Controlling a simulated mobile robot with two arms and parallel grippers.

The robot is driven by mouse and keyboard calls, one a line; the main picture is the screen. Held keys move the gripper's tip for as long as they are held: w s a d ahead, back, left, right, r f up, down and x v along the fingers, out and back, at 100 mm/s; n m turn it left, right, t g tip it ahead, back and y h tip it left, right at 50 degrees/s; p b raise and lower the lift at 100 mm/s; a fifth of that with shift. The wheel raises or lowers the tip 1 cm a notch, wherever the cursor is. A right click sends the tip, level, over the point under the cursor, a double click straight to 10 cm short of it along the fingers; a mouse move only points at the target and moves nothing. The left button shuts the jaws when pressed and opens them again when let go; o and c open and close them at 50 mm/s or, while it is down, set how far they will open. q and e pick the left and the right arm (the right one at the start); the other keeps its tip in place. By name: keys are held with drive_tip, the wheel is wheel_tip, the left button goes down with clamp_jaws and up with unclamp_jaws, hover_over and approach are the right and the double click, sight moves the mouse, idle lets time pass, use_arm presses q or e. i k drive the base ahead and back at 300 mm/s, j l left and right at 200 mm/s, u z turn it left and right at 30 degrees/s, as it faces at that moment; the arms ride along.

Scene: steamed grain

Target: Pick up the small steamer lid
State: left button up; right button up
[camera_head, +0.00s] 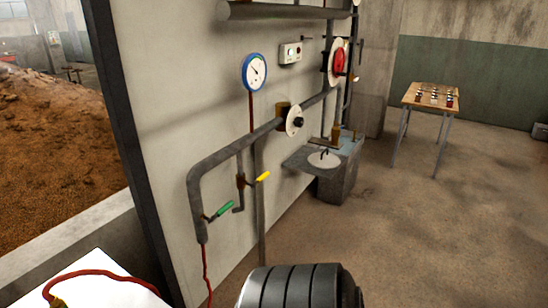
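A small round pale lid (323,160) with a dark handle on top lies on a grey metal ledge by the wall, near the middle of the head view. I take it for the small steamer lid, though it is far off and small. It lies flat, and nothing is touching it from above as far as I can tell. Neither of my grippers shows in the view.
Grey pipes with a green-handled valve (222,209) and a yellow-handled valve (262,177) run along the wall left of the lid. A blue gauge (254,72) hangs above. A wooden table (412,99) with small items stands back right. The floor (420,230) at right is clear.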

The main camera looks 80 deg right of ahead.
sight(321, 160)
drive_tip(key=z, duration=2.95)
drive_tip(key=i+u, duration=0.1)
drive_tip(key=u, duration=0.5)
drive_tip(key=i+l+u, duration=0.4)
drive_tip(key=l, duration=0.2)
drive_tip(key=l+u, duration=0.2)
drive_tip(key=i+l+u, duration=0.2)
drive_tip(key=l, duration=0.25)
